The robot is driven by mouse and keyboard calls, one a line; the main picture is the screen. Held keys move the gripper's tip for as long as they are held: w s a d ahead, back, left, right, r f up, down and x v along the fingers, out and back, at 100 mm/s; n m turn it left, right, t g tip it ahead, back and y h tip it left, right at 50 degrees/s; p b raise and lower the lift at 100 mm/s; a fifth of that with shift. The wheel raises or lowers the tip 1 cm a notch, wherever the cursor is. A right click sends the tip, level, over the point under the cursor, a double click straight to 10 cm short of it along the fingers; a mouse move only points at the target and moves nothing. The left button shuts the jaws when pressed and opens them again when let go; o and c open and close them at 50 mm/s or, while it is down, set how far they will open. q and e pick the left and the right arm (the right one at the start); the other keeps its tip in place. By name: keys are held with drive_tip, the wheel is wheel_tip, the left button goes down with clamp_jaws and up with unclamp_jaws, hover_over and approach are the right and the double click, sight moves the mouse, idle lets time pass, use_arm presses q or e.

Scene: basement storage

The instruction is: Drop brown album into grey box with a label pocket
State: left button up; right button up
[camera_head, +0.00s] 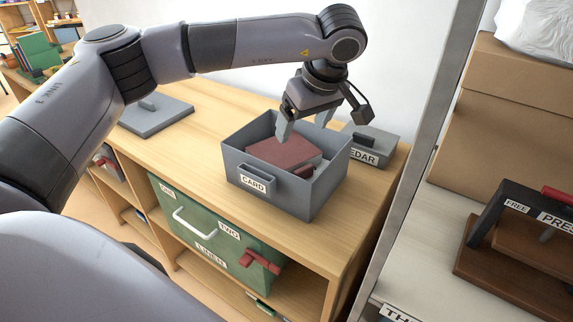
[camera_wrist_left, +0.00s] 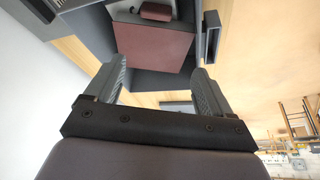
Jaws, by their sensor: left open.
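The grey box (camera_head: 315,190) with a front pocket labelled CARD stands open on the wooden cabinet top. A reddish-brown album (camera_head: 281,153) lies inside it, slightly tilted. The album also shows inside the box in the left wrist view (camera_wrist_left: 153,45), beyond the fingers. My left gripper (camera_head: 304,128) is above the box with its fingers pointing down. It is open, with nothing between its fingers, in the left wrist view (camera_wrist_left: 160,85). A smaller dark red piece (camera_wrist_left: 155,11) shows past the album. My right gripper is out of view.
A grey lid (camera_head: 155,116) with a handle lies left on the cabinet top (camera_head: 205,140). A grey case marked EDAR (camera_head: 374,144) sits close behind the box at right. A metal post (camera_head: 418,150) and a shelf with a cardboard box (camera_head: 505,120) stand at right.

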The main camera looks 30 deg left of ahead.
use_arm(q)
drive_tip(key=v, duration=0.6)
drive_tip(key=shift+s, duration=0.15)
